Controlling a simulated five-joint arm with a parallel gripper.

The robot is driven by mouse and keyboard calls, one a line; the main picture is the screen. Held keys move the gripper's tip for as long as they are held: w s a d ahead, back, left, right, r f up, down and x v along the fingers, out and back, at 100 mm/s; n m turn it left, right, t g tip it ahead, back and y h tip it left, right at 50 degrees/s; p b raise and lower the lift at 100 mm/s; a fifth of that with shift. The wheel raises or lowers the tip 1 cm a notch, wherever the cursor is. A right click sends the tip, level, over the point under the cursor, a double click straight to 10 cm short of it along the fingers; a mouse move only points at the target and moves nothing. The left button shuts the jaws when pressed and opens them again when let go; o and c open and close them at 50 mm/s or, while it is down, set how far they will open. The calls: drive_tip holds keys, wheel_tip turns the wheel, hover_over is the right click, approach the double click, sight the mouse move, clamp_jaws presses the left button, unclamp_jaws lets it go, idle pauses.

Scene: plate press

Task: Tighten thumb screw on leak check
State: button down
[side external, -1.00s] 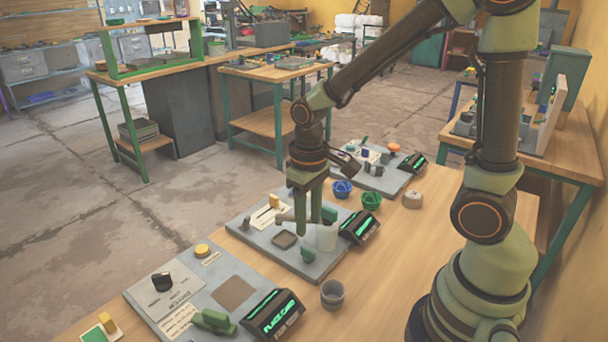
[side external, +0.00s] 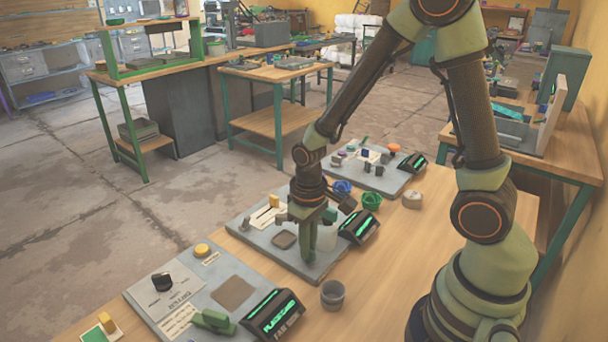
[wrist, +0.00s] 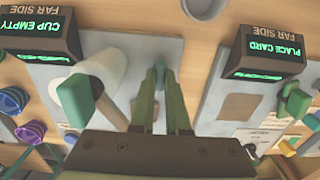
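My gripper (side external: 310,248) points straight down over the near right part of the middle grey plate (side external: 262,236). In the wrist view its two fingers (wrist: 160,80) stand on either side of a small green upright tab (wrist: 160,66), which looks like the thumb screw. The tab lies between the fingertips; whether they press on it I cannot tell. In the side view the fingers hide it. A pale translucent cup (wrist: 118,66) and a green handle (wrist: 76,100) are close to the left of the fingers. The plate's display (wrist: 38,58) reads CUP EMPTY. No leak check label is readable.
The front plate (side external: 192,262) carries a black knob (side external: 162,281), a green clamp (side external: 212,321) and a PLACE CARD display (side external: 273,314). A grey cup (side external: 332,294) stands on the table nearby. Blue and green bowls (side external: 371,201) are behind my gripper. A third plate lies farther back.

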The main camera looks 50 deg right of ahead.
idle(0.4)
drive_tip(key=m, duration=0.4)
drive_tip(key=shift+m, duration=0.3)
drive_tip(key=m, duration=0.4)
drive_tip(key=shift+m, duration=0.3)
drive_tip(key=m, duration=0.4)
drive_tip(key=shift+m, duration=2.4)
drive_tip(key=c, duration=0.9)
unclamp_jaws()
drive_tip(key=shift+r, duration=0.1)
